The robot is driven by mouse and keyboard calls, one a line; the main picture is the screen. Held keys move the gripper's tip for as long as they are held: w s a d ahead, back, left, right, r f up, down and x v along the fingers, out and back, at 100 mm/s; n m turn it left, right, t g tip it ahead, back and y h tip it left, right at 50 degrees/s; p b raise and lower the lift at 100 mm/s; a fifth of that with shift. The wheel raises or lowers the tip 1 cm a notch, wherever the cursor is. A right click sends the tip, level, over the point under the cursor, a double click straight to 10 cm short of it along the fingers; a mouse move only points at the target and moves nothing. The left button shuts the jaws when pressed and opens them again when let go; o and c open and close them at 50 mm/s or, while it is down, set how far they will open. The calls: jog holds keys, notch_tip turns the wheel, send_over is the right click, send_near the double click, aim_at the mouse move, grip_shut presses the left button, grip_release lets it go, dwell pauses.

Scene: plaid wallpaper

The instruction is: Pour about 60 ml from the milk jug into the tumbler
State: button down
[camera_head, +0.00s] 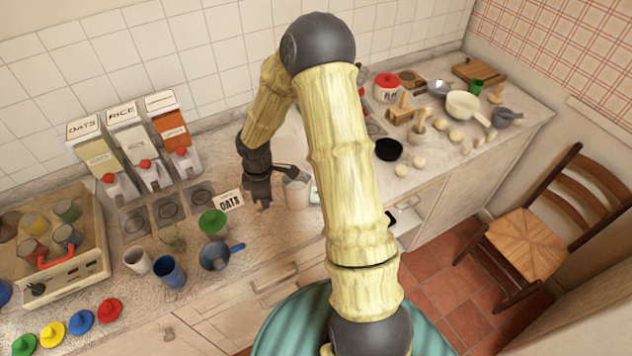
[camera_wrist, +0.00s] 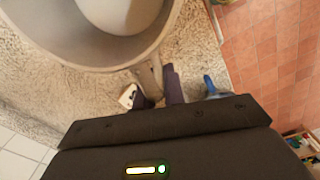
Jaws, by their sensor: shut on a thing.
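The milk jug (camera_head: 298,192) is a pale, pinkish-grey vessel on the counter, just right of my gripper (camera_head: 259,193). In the wrist view the jug's wide grey rim (camera_wrist: 90,62) fills the upper left, with pale milk (camera_wrist: 115,12) inside. My gripper (camera_wrist: 157,88) is shut on the jug's handle. The jug looks upright; I cannot tell if its base touches the counter. A clear glass tumbler (camera_head: 173,238) seems to stand left of the green-lidded jar. A white cup (camera_head: 137,261) and a blue cup (camera_head: 170,272) stand close to it.
Dispensers (camera_head: 135,150) stand behind. A cup rack machine (camera_head: 60,250) is at left. Bowls and loose round items crowd the right counter. My arm hides the middle.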

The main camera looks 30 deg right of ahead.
jog(key=m, duration=0.4)
jog(key=w+f+m+b, duration=0.1)
jog(key=m, duration=0.9)
jog(key=shift+w+d+f+b, duration=0.1)
jog(key=shift+w+f+b, duration=0.2)
jog(key=shift+w+f, duration=0.1)
